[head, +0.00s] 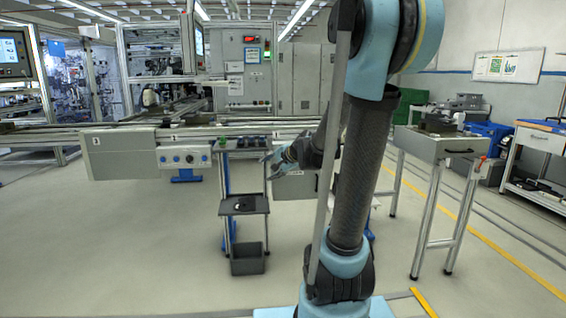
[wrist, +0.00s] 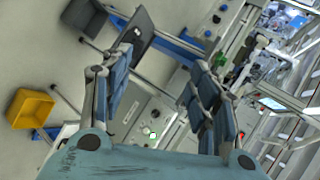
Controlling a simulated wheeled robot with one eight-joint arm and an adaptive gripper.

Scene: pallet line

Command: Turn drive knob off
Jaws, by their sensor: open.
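A pale control panel (head: 183,158) with several small round controls sits on the front of the conveyor line in the head view. I cannot tell which control is the drive knob. My gripper (head: 270,166) is right of this panel, beside the small dark-topped stand, and apart from the panel. In the wrist view my gripper (wrist: 163,72) is open, with nothing between its blue finger pads. A pale panel surface (wrist: 150,118) with small controls and a green spot shows between the finger bases; its lower part is hidden by my gripper's body.
The stand (head: 245,206) has a dark shelf and a bin (head: 247,259) below. A metal table (head: 440,148) stands at right. A yellow bin (wrist: 31,108) shows at left in the wrist view. The floor in front of the panel is clear.

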